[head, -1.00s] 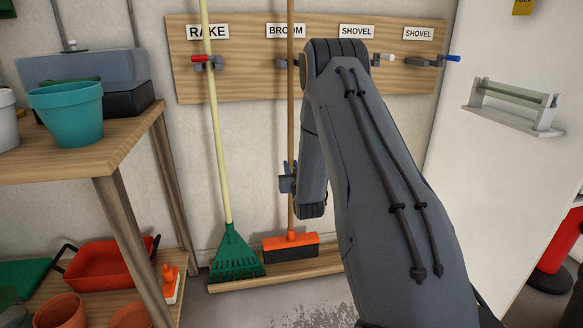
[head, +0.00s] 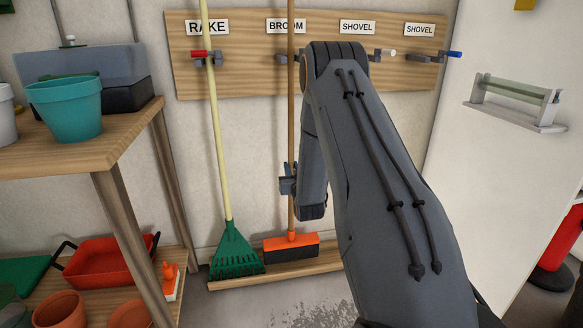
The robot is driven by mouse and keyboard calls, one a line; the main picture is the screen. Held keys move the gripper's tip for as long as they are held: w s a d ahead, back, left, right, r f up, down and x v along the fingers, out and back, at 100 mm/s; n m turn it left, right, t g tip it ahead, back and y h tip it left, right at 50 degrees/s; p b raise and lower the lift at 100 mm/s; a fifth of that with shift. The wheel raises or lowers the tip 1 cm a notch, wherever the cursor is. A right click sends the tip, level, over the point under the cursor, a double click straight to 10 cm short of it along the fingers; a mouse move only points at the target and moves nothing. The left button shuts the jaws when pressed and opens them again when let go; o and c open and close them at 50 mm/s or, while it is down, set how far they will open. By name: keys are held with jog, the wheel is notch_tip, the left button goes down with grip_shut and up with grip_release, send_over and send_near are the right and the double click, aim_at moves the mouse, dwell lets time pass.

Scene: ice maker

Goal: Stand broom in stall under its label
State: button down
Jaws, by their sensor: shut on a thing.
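The broom (head: 291,244) stands upright under the BROOM label (head: 286,26), its orange head with dark bristles down at the low wooden ledge (head: 275,266). Its thin brown handle rises past the wall board, close to the holder (head: 281,59) under that label. Whether the handle sits inside the holder is hard to tell, as my arm hides part of it. My gripper (head: 289,180) is shut on the broom handle at its lower half.
A green rake (head: 237,253) stands to the left under the RAKE label (head: 208,27). Two SHOVEL labels (head: 357,27) mark holders to the right with no tools visible in them. A wooden shelf (head: 125,130) with pots stands at the left. A white panel with a rail (head: 515,103) is at the right.

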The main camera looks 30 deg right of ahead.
jog(key=shift+f+b, duration=0.65)
jog(key=shift+f, duration=0.75)
jog(key=c, duration=1.6)
grip_release()
jog(key=shift+o, duration=0.6)
jog(key=shift+f, duration=0.2)
jog(key=p+v, duration=0.2)
jog(key=v, duration=0.5)
jog(key=shift+s, duration=0.4)
jog(key=shift+a+r, duration=0.1)
jog(key=shift+r, duration=0.05)
jog(key=p+v, duration=0.5)
jog(key=v, duration=0.5)
jog(key=shift+r, duration=0.1)
